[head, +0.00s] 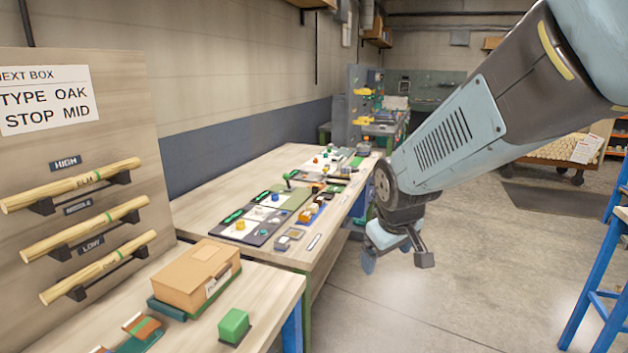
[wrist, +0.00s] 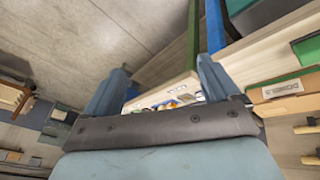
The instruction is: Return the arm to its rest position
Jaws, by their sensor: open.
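My gripper (head: 397,258) hangs at the end of my raised arm, right of the long workbench and over the bare floor in the head view. Its two fingers are spread apart with nothing between them. In the wrist view the gripper (wrist: 162,80) shows both blue-grey fingers apart, with the bench edge and floor beyond. It touches nothing that I can see.
The long workbench (head: 240,190) carries trays and small parts. A nearer bench holds a cardboard box (head: 197,275) and a green block (head: 234,325). A board (head: 75,130) with wooden rods stands left. A blue-legged stand (head: 587,285) is at right. Open floor (head: 470,290) lies between.

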